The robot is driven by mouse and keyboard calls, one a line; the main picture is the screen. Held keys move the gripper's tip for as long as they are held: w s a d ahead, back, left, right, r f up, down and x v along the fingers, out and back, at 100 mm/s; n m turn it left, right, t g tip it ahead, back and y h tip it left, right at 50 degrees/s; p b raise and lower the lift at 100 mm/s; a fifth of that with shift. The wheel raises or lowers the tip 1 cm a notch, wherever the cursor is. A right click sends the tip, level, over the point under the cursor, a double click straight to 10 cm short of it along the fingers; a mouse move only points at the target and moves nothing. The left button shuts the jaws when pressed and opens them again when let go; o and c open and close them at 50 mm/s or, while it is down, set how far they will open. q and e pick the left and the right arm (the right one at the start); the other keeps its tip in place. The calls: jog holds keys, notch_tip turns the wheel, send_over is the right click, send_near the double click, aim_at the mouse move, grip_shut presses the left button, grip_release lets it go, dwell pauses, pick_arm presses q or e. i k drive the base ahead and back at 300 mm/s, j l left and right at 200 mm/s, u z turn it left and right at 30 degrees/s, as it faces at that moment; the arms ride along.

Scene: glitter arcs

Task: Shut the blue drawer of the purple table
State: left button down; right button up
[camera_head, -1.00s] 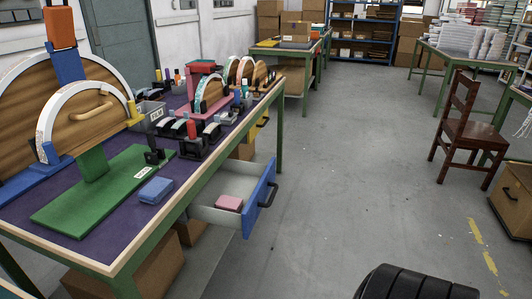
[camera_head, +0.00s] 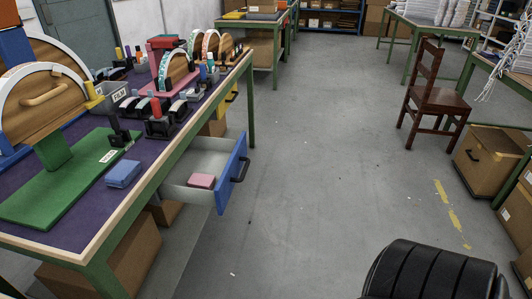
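The purple table (camera_head: 62,226) has a purple top with wooden edging and green legs, and stands along the left. Its blue drawer (camera_head: 231,172) is pulled out to the right, under the table's edge. The drawer has a blue front, a black handle (camera_head: 240,169) and pale grey inner walls. A pink block (camera_head: 201,181) lies inside the drawer. Neither of my grippers shows in the view.
Wooden arches, a green board (camera_head: 60,180), a blue block (camera_head: 123,174) and black stands crowd the tabletop. Cardboard boxes (camera_head: 130,255) sit underneath. A brown chair (camera_head: 432,100) stands at the right. The grey floor (camera_head: 310,170) beyond the drawer is clear.

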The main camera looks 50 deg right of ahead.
aim_at(224, 158)
jog(key=z, duration=1.15)
